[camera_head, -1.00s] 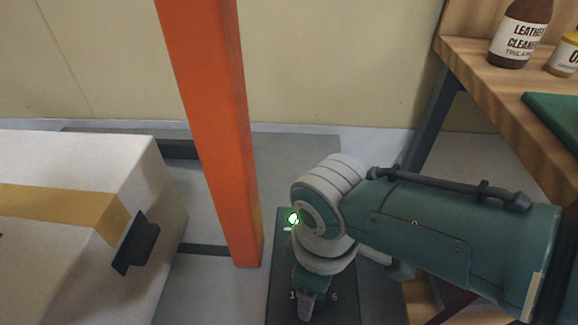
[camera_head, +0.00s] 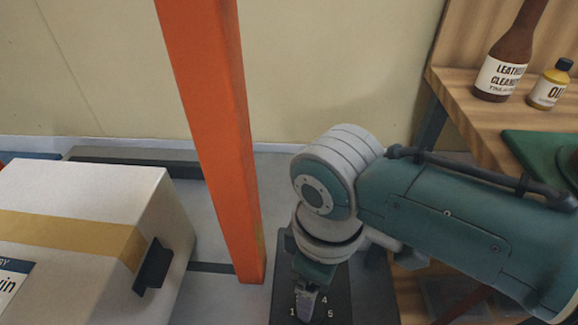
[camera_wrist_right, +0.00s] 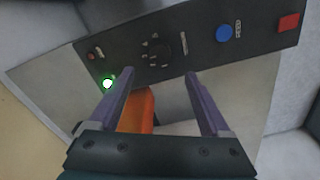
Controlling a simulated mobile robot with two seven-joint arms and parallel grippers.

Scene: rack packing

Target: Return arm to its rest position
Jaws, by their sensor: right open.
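My right arm (camera_head: 450,215) reaches in from the right in the head view, with the wrist bent down. My right gripper (camera_head: 307,302) hangs over a dark control panel (camera_head: 355,290) at the bottom, where numbers show beside it. In the wrist view the right gripper (camera_wrist_right: 160,75) is open, with nothing between its two purple fingers. Beyond the fingertips the same panel (camera_wrist_right: 200,45) shows a dial (camera_wrist_right: 158,50), a blue button (camera_wrist_right: 224,33), a red button (camera_wrist_right: 289,22) and a lit green button (camera_wrist_right: 107,84). My left gripper is out of view.
An orange post (camera_head: 215,130) stands just left of the arm. A white carton (camera_head: 90,185) with a tan stripe lies at left. At right, a wooden bench (camera_head: 470,100) carries a leather cleaner bottle (camera_head: 500,75), a small yellow bottle (camera_head: 550,85) and a green mat (camera_head: 530,150).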

